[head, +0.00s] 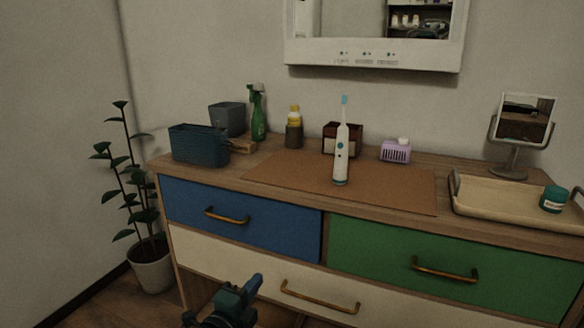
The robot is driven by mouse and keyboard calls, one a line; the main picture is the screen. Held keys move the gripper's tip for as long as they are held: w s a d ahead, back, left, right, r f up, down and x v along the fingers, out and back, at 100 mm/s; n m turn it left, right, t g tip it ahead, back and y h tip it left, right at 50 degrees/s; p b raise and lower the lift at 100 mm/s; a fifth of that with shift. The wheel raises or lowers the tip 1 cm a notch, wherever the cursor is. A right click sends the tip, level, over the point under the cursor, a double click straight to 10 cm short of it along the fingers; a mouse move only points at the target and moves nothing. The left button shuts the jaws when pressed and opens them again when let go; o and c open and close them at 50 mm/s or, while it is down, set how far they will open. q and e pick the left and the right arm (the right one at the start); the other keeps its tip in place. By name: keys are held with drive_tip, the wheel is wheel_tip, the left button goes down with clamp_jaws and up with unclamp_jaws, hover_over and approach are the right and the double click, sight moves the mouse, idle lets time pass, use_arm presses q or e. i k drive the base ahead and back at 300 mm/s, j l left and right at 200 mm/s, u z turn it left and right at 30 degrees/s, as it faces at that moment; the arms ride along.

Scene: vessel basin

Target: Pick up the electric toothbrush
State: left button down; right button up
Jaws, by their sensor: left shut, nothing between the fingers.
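The electric toothbrush (341,155) is white with a teal button and a light blue head. It stands upright on a brown mat (280,175) on top of the dresser. My left gripper (256,281) is low at the bottom of the head view, in front of the cream drawer and below the dresser top. It is shut and empty, well apart from the toothbrush. My right gripper does not show.
A blue basket (198,145), a green spray bottle (258,115) and a yellow-capped bottle (294,130) stand left of the toothbrush. A small dark box (329,138) is behind it. A purple container (395,151), mirror (524,120) and tray (490,206) are right.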

sight(339, 178)
drive_tip(key=k+j, duration=0.25)
drive_tip(key=k, duration=0.15)
drive_tip(key=k+j, duration=0.25)
drive_tip(key=k, duration=0.15)
